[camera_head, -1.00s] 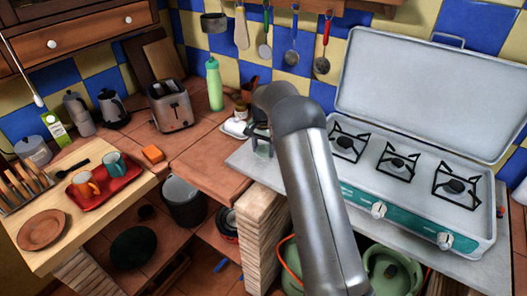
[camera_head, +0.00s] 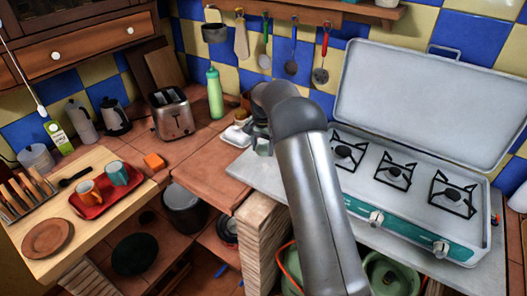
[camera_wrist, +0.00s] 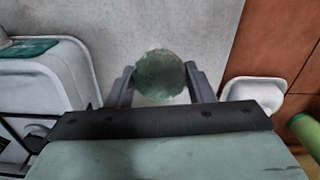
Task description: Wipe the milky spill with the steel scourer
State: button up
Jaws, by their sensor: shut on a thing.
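My gripper (camera_wrist: 162,82) is shut on the steel scourer (camera_wrist: 160,74), a round, rough grey-green pad. In the wrist view it is held between the two fingers, over the pale grey counter (camera_wrist: 150,22). I cannot tell whether its underside touches the surface. In the head view my gripper (camera_head: 261,140) is mostly hidden behind my own arm, at the left end of the grey counter (camera_head: 240,172). I cannot make out a distinct milky spill in either view.
A camping stove (camera_head: 400,190) with its lid raised stands right of my gripper. A white dish (camera_wrist: 258,95) lies close by on the tiled counter, with a green bottle (camera_head: 215,93) behind. A toaster (camera_head: 172,113) and red tray (camera_head: 105,192) stand further left.

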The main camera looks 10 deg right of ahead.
aim_at(263, 170)
dwell(0.3)
jog(key=shift+f+b, duration=1.85)
jog(key=shift+f, duration=2.15)
jog(key=shift+w+d+p, duration=0.45)
jog(key=shift+w+d, duration=0.3)
jog(key=shift+w, duration=0.05)
jog(key=shift+w+d+p, duration=0.3)
jog(key=shift+w+d, duration=0.2)
jog(key=shift+w, duration=0.05)
jog(key=shift+w+d+r, duration=0.1)
jog(key=shift+r, duration=0.05)
jog(key=shift+s+a+f+b, duration=0.3)
jog(key=shift+s+a+b, duration=0.25)
jog(key=shift+s+a, duration=0.8)
jog(key=shift+s, duration=0.1)
jog(key=shift+r+p, duration=1.8)
jog(key=shift+r, duration=2.35)
